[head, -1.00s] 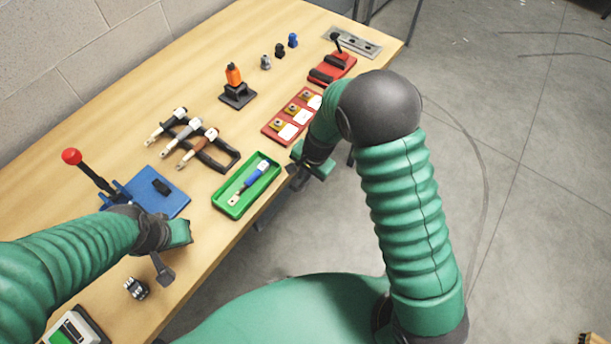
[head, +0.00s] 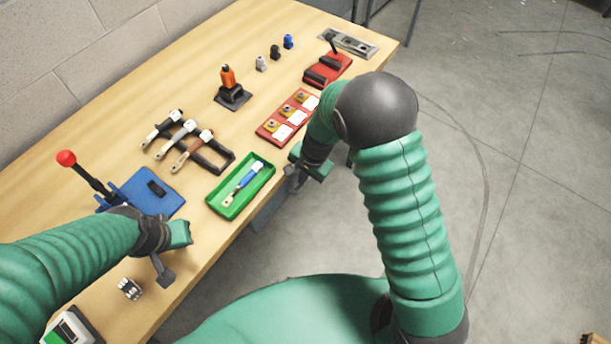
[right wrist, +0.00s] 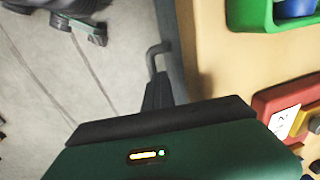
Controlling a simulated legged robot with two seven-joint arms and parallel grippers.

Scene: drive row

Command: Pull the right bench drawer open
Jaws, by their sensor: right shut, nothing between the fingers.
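The right bench drawer shows as a grey-blue strip (head: 264,212) below the bench's front edge, and it stands out a little from under the top. In the right wrist view its front (right wrist: 171,50) runs along the bench edge, with a dark bent handle (right wrist: 152,56) on it. My right gripper (head: 293,180) is at the front edge beside the drawer; its shut fingers (right wrist: 158,92) are right at the handle. Whether they touch or hook it I cannot tell. My left gripper (head: 163,272) hangs over the near part of the bench; its jaw opening cannot be made out.
On the wooden bench (head: 110,165) are a green tray (head: 217,208) with a blue-handled tool, a red block with cards (head: 262,132), a tool rack (head: 215,168) and a blue lever base (head: 160,205). Open concrete floor (head: 520,180) lies to the right.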

